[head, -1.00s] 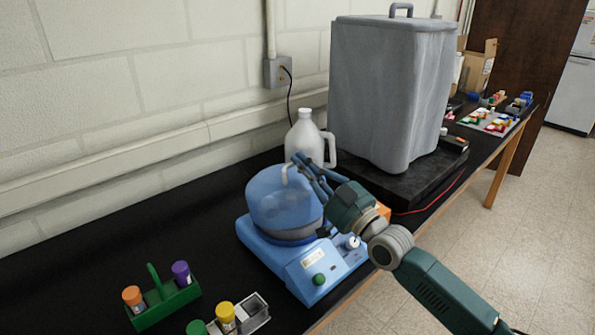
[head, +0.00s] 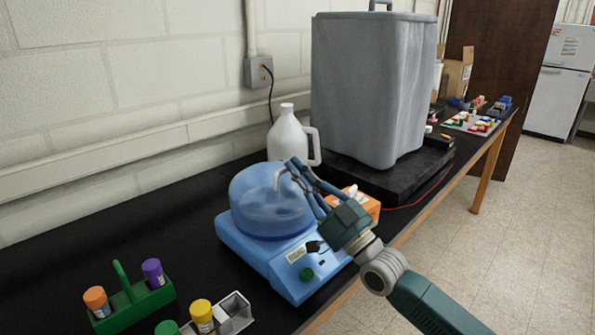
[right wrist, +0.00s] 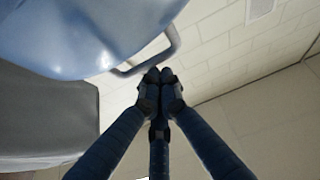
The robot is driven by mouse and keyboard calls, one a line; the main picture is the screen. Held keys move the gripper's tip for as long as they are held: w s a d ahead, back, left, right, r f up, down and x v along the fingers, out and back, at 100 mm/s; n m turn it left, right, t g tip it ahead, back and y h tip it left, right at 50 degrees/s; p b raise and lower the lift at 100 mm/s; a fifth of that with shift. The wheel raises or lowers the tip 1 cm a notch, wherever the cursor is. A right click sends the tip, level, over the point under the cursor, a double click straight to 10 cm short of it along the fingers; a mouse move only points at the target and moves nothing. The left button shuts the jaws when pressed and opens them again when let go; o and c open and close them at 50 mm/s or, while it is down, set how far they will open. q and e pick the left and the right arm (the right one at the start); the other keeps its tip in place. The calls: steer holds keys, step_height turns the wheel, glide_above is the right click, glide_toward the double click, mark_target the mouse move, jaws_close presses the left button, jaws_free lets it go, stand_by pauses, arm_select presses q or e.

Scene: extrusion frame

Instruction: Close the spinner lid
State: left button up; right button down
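The spinner is a light blue box (head: 300,282) on the black bench, with a translucent blue dome lid (head: 262,212). The lid sits low and looks level on the base, with no clear gap in the head view. A pale bent handle (head: 277,181) stands at the lid. My right gripper (head: 293,166) is beside the lid's upper right, close to the handle. In the right wrist view the fingertips (right wrist: 158,75) are together, just beside the handle (right wrist: 150,58), with the lid (right wrist: 85,30) at upper left. Contact is unclear. My left gripper is out of view.
A white jug (head: 289,138) stands behind the spinner, and an orange-and-white box (head: 366,204) lies to its right. A large grey covered box (head: 370,90) is further back. A green tube rack (head: 130,303) and a light rack (head: 236,312) are at front left.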

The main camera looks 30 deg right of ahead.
steer(key=r+p, duration=0.1)
steer(key=r, duration=0.1)
steer(key=w+r+p, duration=0.1)
steer(key=p, duration=0.1)
steer(key=shift+a+r, duration=0.1)
steer(key=shift+r, duration=0.3)
steer(key=shift+s, duration=0.15)
steer(key=b+v, duration=0.3)
steer(key=v, duration=0.7)
steer(key=shift+r, duration=0.25)
steer(key=shift+s, duration=0.1)
